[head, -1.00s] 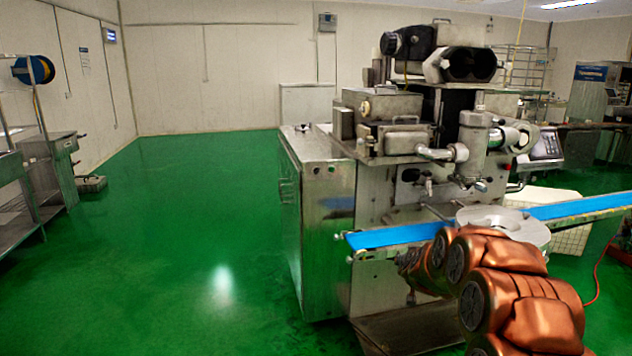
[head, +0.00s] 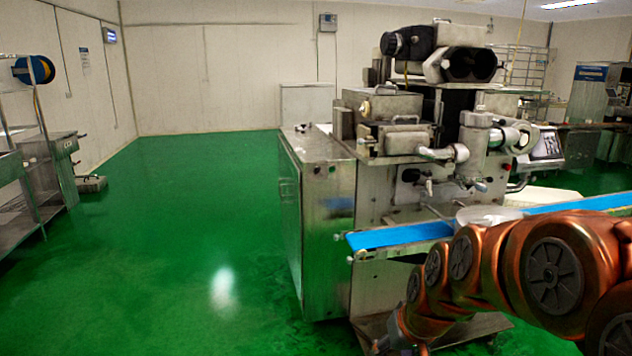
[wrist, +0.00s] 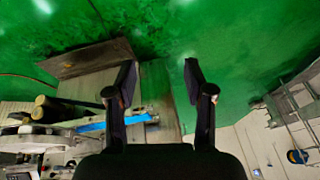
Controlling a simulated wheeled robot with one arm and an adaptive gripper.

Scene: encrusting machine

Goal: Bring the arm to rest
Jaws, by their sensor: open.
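My gripper (wrist: 160,82) shows in the wrist view with its two dark fingers spread apart and nothing between them. Green floor and part of the machine's side lie beyond the fingers. In the head view my copper-coloured arm reaches in from the right, in front of the encrusting machine (head: 322,225). The far end of my arm is low, below the blue conveyor belt (head: 400,237); the fingers are hard to make out there.
A round light disc (head: 488,214) sits at the belt, partly hidden by my arm. A pale crate (head: 541,196) stands behind the belt. Metal shelving (head: 40,185) stands at the far left. The green floor (head: 190,230) left of the machine is open.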

